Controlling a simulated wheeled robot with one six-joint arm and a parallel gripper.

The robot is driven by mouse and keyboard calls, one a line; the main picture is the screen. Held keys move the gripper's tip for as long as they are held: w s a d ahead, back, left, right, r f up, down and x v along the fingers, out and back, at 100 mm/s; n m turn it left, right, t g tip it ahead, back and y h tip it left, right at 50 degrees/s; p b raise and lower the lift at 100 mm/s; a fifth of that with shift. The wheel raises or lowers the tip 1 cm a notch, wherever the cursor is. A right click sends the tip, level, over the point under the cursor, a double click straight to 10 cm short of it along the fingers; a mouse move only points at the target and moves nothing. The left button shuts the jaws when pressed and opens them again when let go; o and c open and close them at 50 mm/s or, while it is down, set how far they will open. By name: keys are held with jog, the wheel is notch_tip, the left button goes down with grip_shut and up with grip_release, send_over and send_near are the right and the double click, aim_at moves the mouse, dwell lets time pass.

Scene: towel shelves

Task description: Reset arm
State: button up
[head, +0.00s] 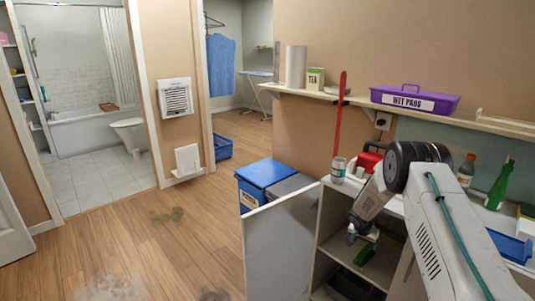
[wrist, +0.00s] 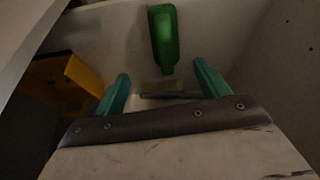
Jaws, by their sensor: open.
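My gripper (head: 362,237) reaches down into the open cabinet (head: 333,215) below the counter in the head view. In the wrist view, my gripper (wrist: 161,72) shows two teal fingers spread apart with nothing between them. A green bottle (wrist: 163,40) lies just beyond the fingertips in the wrist view, apart from them. A green object (head: 365,254) shows just below my gripper in the head view. My arm hides part of the cabinet and counter.
The open cabinet door (head: 280,245) stands left of my arm. A yellow object (wrist: 72,82) is left of the fingers.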

jog(key=s+f+n+g, duration=0.1)
jog(key=s+n+g, duration=0.1)
jog(key=s, duration=0.4)
jog(key=s+a+r+n+g+y, duration=0.15)
jog(key=s+a+r, duration=0.25)
jog(key=s+r, duration=0.55)
jog(key=s+a+r+n+g, duration=0.1)
jog(key=s+a+r+n, duration=0.15)
jog(key=s+r, duration=0.65)
jog(key=s+a+r+n+g, duration=0.1)
jog(key=s+a+r, duration=0.4)
jog(key=r, duration=0.9)
jog(key=s+a+r+t, duration=0.1)
jog(key=s+a+r, duration=0.2)
jog(key=s, duration=0.5)
jog(key=s+a+r+n+t+y, duration=0.1)
jog(key=s+a+r, duration=0.2)
jog(key=s+r, duration=0.3)
jog(key=s+a+r+n+t+y, duration=0.1)
jog(key=s+r, duration=0.4)
jog(key=s, duration=0.5)
jog(key=a+t, duration=0.1)
jog(key=a, duration=0.1)
jog(key=shift+a, duration=0.3)
jog(key=shift+y, duration=0.25)
